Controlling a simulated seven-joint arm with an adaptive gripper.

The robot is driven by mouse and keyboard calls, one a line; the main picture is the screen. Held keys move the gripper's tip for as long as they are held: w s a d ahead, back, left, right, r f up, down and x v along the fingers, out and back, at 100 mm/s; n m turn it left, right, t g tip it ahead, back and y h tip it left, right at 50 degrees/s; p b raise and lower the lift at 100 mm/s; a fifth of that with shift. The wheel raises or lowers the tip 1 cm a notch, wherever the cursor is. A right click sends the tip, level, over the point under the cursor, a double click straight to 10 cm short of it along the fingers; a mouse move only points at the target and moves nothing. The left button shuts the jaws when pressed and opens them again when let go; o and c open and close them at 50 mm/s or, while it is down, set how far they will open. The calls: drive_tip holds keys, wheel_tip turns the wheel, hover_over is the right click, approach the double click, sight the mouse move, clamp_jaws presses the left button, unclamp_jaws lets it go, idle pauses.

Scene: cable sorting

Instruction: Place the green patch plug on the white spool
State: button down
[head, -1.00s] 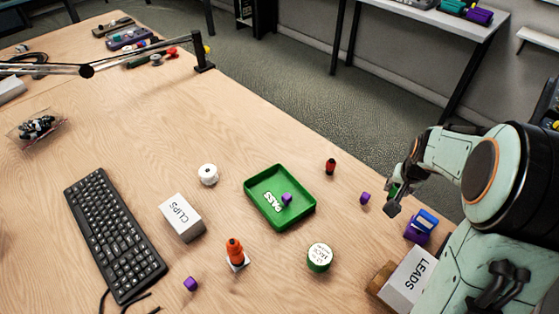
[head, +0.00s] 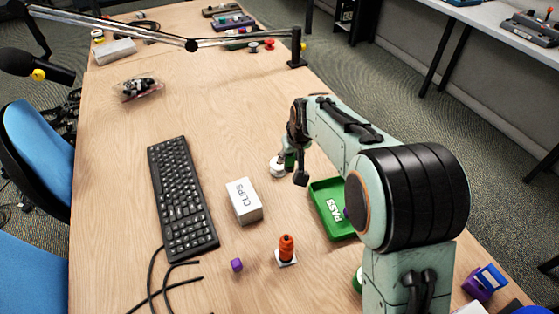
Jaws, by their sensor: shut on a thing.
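The white spool (head: 276,168) stands on the wooden table, just left of the green tray. My gripper (head: 292,168) is shut on the green patch plug (head: 290,157), of which only a small green part shows between the dark fingers. The plug is at the right upper side of the spool in the picture. I cannot tell whether it touches the spool or hangs just above it. The fingers and arm hide most of the plug and part of the spool.
The green PASS tray (head: 324,214) lies close to the right, partly behind my arm.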

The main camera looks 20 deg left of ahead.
drive_tip(key=w+a+f, duration=0.2)
drive_tip(key=w+f, duration=0.1)
drive_tip(key=w, duration=0.1)
drive_tip(key=w+a+f, duration=0.2)
drive_tip(key=w+f, duration=0.1)
drive_tip(key=w+a+f, duration=0.3)
drive_tip(key=w, duration=0.1)
drive_tip(key=shift+w+f, duration=0.3)
drive_tip(key=shift+f, duration=1.65)
drive_tip(key=c, duration=0.8)
unclamp_jaws()
drive_tip(key=shift+f, duration=0.15)
drive_tip(key=v, duration=1.2)
drive_tip(key=shift+r, duration=0.2)
